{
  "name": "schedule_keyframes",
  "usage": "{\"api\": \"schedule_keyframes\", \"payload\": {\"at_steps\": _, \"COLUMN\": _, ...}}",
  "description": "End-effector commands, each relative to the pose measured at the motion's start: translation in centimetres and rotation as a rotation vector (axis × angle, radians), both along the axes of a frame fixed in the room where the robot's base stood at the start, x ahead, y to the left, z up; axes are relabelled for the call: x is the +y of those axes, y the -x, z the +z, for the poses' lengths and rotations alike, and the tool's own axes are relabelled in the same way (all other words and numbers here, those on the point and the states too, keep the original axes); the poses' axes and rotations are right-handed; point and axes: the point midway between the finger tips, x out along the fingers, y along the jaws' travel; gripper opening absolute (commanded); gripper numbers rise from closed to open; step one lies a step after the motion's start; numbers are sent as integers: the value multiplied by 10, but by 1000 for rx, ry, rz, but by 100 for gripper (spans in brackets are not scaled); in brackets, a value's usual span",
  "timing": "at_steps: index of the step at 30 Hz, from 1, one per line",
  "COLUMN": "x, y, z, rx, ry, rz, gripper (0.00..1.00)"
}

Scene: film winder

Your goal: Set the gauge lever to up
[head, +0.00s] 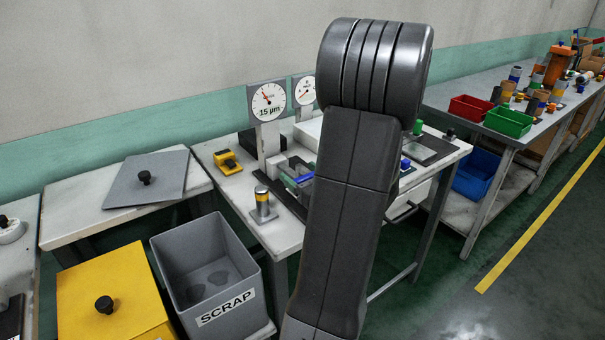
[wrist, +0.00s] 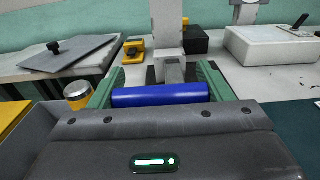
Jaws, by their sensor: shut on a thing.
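The gauge (head: 267,101) is a white dial reading 15 µm, on a pale post at the back of the bench. The post also shows in the wrist view (wrist: 167,30), beyond my gripper. I cannot make out the gauge lever; the post's foot is partly hidden behind my gripper. My gripper (wrist: 160,92) has green fingers shut on a blue roll (wrist: 160,96), held crosswise in front of the post. In the head view my arm hides much of the gripper; a bit of the blue roll (head: 304,177) shows left of it.
A second dial (head: 304,90) stands right of the gauge. A yellow device (head: 228,162) and a yellow-banded silver cylinder (head: 262,204) sit on the bench's left side. A grey scrap bin (head: 208,270) stands at the front left. A white box (wrist: 268,48) is at the back right.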

Motion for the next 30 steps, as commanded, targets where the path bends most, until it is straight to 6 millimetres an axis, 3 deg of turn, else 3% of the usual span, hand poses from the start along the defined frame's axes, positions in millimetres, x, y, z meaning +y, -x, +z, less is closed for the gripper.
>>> {"api": "schedule_keyframes", "payload": {"at_steps": 22, "x": 19, "y": -24, "z": 63, "rx": 312, "ry": 234, "rz": 3, "gripper": 32}}
{"api": "schedule_keyframes", "payload": {"at_steps": 30, "x": 32, "y": -44, "z": 83, "rx": 308, "ry": 226, "rz": 1, "gripper": 32}}
